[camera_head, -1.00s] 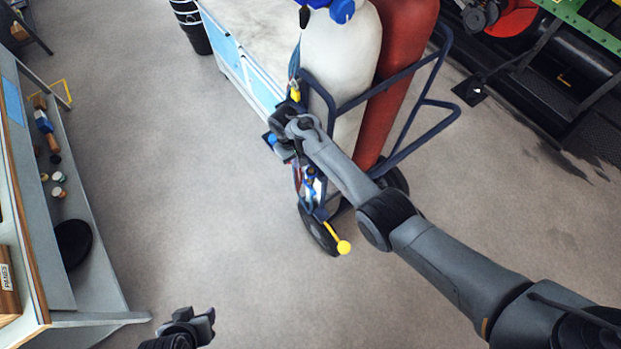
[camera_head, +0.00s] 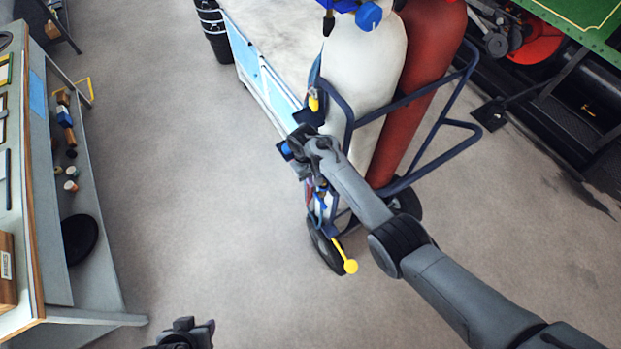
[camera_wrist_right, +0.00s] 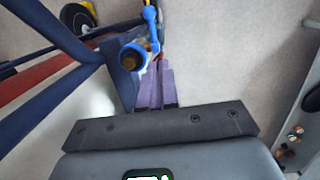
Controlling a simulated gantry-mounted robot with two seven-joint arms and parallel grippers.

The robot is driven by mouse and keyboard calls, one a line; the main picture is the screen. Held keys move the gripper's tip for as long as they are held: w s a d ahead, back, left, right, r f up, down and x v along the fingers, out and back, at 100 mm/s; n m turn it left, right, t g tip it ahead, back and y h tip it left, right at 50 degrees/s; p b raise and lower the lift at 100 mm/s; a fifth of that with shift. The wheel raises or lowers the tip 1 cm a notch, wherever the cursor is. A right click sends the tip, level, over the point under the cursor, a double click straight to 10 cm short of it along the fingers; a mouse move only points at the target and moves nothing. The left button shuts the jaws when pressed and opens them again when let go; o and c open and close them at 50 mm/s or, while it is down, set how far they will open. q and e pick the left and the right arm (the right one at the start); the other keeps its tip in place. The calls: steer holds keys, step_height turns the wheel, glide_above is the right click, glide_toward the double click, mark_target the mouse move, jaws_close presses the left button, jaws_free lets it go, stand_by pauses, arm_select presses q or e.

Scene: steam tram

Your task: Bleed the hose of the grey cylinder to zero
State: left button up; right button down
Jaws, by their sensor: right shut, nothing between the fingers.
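The grey cylinder (camera_head: 360,65) is pale and stands in a dark blue cart beside a red cylinder (camera_head: 428,75). A blue knob (camera_head: 368,15) shows at its top, cut by the picture edge. My right gripper (camera_head: 287,150) is at the cart's near left side, below that knob. In the right wrist view its purple fingers (camera_wrist_right: 156,88) are shut and empty, beside a blue fitting with a dark round end (camera_wrist_right: 132,57); I cannot tell whether they touch. A hose shows partly behind the gripper; no gauge reading is legible. My left gripper (camera_head: 190,332) is low in the picture, its jaws unclear.
The cart's blue frame (camera_head: 462,125) and wheel (camera_head: 325,250) are close to my right arm. A yellow-ended lever (camera_head: 350,266) sticks out low on the cart. A workbench (camera_head: 80,318) stands at left, with open floor (camera_head: 190,170) between.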

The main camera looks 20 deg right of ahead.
steer(key=b, duration=0.4)
glide_above(321, 203)
steer(key=w+a, duration=0.2)
steer(key=w, duration=0.1)
step_height(321, 203, down, 6)
steer(key=shift+s+d+f+p, duration=0.25)
steer(key=shift+s+d+p, duration=0.15)
steer(key=shift+s+p, duration=0.2)
steer(key=shift+s+d+f+p, duration=0.25)
steer(key=shift+s+d+p, duration=0.1)
steer(key=shift+s+p, duration=0.2)
arm_select(q)
step_height(321, 203, down, 3)
steer(key=shift+r, duration=0.1)
arm_select(e)
steer(key=shift+s+f, duration=0.15)
steer(key=shift+f, duration=0.05)
arm_select(q)
steer(key=shift+r, duration=0.1)
steer(key=shift+w+d+r+p, duration=0.1)
steer(key=shift+d+r+p, duration=0.15)
steer(key=shift+p, duration=0.1)
arm_select(e)
steer(key=shift+s+d+t, duration=0.1)
steer(key=shift+t, duration=0.2)
